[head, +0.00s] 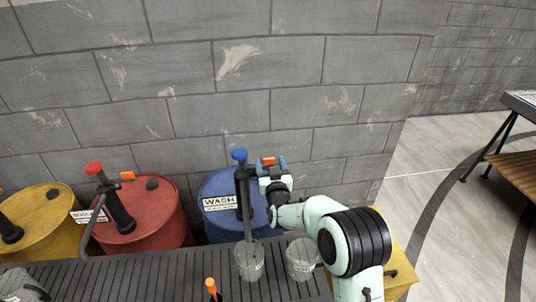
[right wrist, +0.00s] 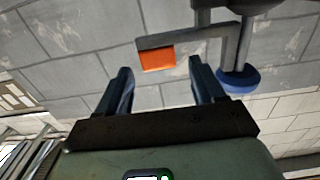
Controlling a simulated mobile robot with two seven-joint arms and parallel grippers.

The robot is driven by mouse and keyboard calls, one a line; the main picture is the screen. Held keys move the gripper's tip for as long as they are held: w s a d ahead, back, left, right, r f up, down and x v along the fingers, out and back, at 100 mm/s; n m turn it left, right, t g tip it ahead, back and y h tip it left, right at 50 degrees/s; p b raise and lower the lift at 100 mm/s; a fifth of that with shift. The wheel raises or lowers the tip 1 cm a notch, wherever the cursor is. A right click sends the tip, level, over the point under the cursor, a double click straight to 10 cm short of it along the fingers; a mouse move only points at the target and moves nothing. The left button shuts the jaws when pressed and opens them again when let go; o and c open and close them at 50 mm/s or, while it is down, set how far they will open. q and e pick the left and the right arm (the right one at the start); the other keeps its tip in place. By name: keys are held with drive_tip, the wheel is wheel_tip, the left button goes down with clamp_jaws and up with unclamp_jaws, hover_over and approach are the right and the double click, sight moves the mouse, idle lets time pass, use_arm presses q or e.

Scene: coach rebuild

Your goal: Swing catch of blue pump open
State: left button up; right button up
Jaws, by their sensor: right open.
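The blue pump has a dark post and a blue knob (head: 239,155); it stands on the blue drum (head: 221,187) labelled WASH. Its orange catch (head: 268,161) sits beside the post top, partly hidden by my right gripper (head: 273,165). In the right wrist view the catch (right wrist: 158,58) is an orange block on a dark bar, and the blue knob (right wrist: 238,79) is to its right. My right gripper (right wrist: 159,72) is open, with the catch showing between its two fingers; I see no contact. My left gripper is not in view.
A red drum (head: 142,217) and a yellow drum (head: 38,222) with pumps stand left. Two grey cups (head: 250,266) (head: 302,265) stand on the dark slatted surface (head: 140,280). An orange-topped post (head: 211,286) is in front. The block wall (head: 270,95) is close behind.

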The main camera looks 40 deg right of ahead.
sight(269, 159)
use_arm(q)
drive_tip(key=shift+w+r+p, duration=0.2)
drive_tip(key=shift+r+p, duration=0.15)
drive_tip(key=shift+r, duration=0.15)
use_arm(e)
drive_tip(key=shift+x, duration=2.55)
